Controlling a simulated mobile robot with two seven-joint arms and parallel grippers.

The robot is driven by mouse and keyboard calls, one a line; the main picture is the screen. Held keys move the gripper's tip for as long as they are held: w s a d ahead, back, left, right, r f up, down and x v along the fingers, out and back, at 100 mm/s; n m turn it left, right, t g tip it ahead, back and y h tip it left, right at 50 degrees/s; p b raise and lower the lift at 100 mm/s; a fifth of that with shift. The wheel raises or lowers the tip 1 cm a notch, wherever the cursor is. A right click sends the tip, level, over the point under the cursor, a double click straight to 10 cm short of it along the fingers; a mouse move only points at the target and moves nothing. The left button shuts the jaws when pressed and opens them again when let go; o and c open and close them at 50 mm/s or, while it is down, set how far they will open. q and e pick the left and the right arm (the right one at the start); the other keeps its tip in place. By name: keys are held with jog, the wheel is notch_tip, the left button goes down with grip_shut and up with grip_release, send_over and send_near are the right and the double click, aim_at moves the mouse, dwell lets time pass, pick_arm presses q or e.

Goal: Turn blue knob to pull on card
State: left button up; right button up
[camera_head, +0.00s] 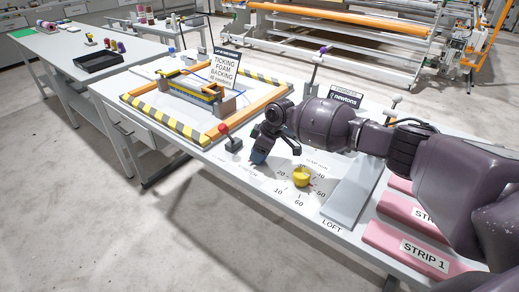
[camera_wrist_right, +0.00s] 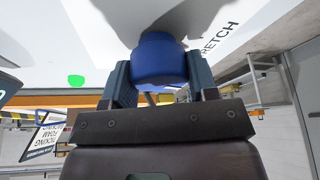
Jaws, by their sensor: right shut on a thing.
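The blue knob (camera_wrist_right: 160,60) sits between the two fingers of my right gripper (camera_wrist_right: 162,82) in the right wrist view, with lettering ending in "RETCH" beside it on the panel. In the head view my right gripper (camera_head: 259,157) reaches down to the white table top, and the knob is mostly hidden by the fingers there. The gripper is shut on the knob. A standing card (camera_head: 224,69) reads "TICKING FOAM BACKING" with a smaller line below that I cannot read clearly. My left gripper is not in view.
A yellow knob (camera_head: 302,177) with a numbered dial stands right of my gripper. A red-balled lever (camera_head: 224,129) stands just left of it. An orange frame with striped edges (camera_head: 165,121) lies behind. Pink strips (camera_head: 405,240) lie at the right, under my arm.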

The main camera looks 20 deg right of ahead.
jog(key=shift+r+m+p, duration=0.3)
jog(key=shift+m+p, duration=0.05)
jog(key=shift+m, duration=0.05)
jog(key=m+h+p, duration=0.1)
jog(key=m+p, duration=0.1)
jog(key=p, duration=0.1)
jog(key=m+t+h+p, duration=0.1)
jog(key=m+p, duration=0.2)
jog(key=shift+f+m+p, duration=0.2)
jog(key=shift+m+p, duration=0.1)
jog(key=shift+p, duration=0.1)
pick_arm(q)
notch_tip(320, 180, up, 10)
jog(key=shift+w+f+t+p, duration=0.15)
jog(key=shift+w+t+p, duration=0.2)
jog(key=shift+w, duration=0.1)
pick_arm(e)
jog(key=shift+f+m, duration=0.1)
jog(key=shift+m, duration=0.3)
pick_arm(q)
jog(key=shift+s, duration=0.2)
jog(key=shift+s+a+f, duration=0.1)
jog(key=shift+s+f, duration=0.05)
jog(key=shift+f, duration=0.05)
pick_arm(e)
jog(key=o, duration=0.9)
